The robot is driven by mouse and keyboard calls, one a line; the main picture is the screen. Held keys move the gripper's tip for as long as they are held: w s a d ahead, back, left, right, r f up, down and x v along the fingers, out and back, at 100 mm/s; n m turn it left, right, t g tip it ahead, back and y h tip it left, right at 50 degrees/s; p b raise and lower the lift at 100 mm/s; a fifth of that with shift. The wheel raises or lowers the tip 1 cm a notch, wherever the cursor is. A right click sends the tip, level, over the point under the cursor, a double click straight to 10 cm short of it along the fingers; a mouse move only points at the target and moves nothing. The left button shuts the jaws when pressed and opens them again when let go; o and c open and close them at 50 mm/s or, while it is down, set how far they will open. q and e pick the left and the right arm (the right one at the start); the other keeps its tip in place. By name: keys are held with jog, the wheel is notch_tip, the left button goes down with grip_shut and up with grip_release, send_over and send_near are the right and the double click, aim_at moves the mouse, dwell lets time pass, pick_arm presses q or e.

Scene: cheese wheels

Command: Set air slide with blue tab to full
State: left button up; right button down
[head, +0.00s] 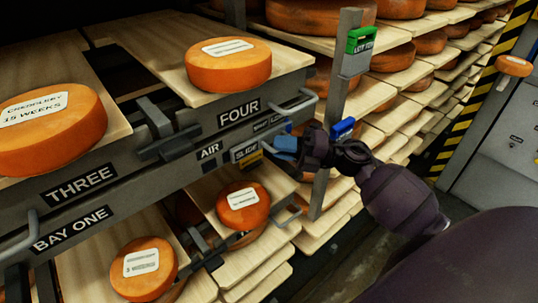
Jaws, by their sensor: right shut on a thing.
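The air slide (245,153) is on the grey front rail, beside the "AIR" and "SLIDE" labels and under the "FOUR" sign. Its blue tab (284,143) sticks out at the right end of the slide. My right gripper (295,147) reaches in from the right and is shut on the blue tab. Its fingers partly hide the tab. Small labels (268,123) sit on the rail just above the slide; they are too small to read surely. My left gripper is not in view.
An upright post (331,165) stands close by my right wrist, with a green block (360,41) and a blue block (343,129) on it. Cheese wheels (228,64) rest on wooden boards around the rail. A grey cabinet (500,140) stands at the right.

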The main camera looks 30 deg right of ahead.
jog(key=c, duration=1.2)
grip_release()
jog(key=shift+o, duration=0.2)
